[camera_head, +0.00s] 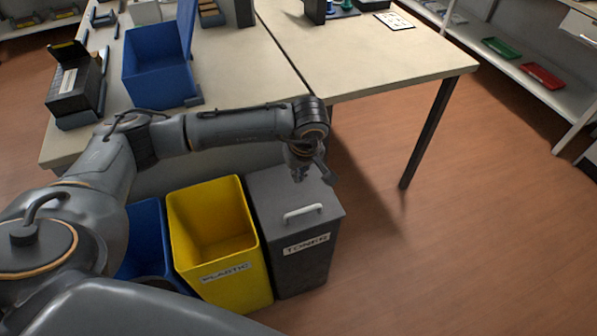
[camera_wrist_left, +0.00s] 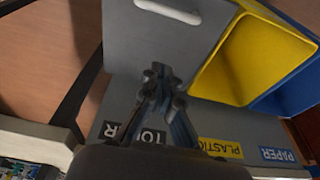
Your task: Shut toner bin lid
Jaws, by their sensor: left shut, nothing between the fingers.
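The grey toner bin (camera_head: 305,262) stands on the floor at the right end of the row of bins, with a TONER label on its front. Its grey lid (camera_head: 268,196) lies flat across the top and looks shut, with a white handle (camera_head: 303,215) near the front edge. The lid (camera_wrist_left: 165,45) and handle (camera_wrist_left: 168,14) also show in the wrist view. My left gripper (camera_head: 299,178) is over the rear part of the lid, pointing down, shut and empty. In the wrist view its fingers (camera_wrist_left: 160,82) are together. I cannot tell whether they touch the lid. My right gripper is out of view.
An open yellow plastic bin (camera_head: 215,230) stands left of the toner bin, and a blue bin (camera_head: 146,240) beyond it. The table (camera_head: 390,60) edge lies behind them. A blue box (camera_head: 160,75) and a black box (camera_head: 75,95) stand on it. Floor at right is clear.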

